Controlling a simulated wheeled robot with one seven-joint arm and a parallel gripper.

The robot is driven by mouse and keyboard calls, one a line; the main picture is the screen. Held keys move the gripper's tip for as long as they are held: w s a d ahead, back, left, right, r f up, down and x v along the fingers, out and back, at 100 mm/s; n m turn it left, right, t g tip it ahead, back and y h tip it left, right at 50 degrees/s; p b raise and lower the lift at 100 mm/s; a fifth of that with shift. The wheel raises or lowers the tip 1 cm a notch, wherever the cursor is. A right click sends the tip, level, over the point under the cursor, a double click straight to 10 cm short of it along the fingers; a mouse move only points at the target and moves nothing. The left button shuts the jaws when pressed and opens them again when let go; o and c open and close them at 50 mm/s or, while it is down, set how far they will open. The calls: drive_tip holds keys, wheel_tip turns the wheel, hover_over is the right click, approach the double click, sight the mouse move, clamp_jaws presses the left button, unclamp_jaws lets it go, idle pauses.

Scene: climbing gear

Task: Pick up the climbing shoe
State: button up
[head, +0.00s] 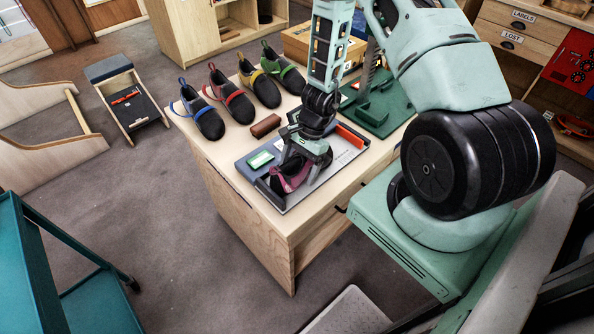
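A dark climbing shoe with pink-red parts (290,181) lies at the front of a grey tray (272,203) on the wooden cabinet top. My gripper (302,168) points down right over this shoe, with its fingers spread on either side of it. The fingers hide part of the shoe, and I cannot tell whether they press on it. Several other dark shoes stand in a row behind: one with blue trim (208,122), one with red (239,106), one with yellow (264,92) and one with green (291,77).
A brown block (265,126) lies just behind the tray. A green stand (380,112) is to the right, and a cardboard box (300,45) is at the back.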

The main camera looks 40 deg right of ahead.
sight(298, 159)
drive_tip(key=c, duration=1.2)
drive_tip(key=shift+r+b, duration=0.45)
drive_tip(key=shift+r, duration=4.6)
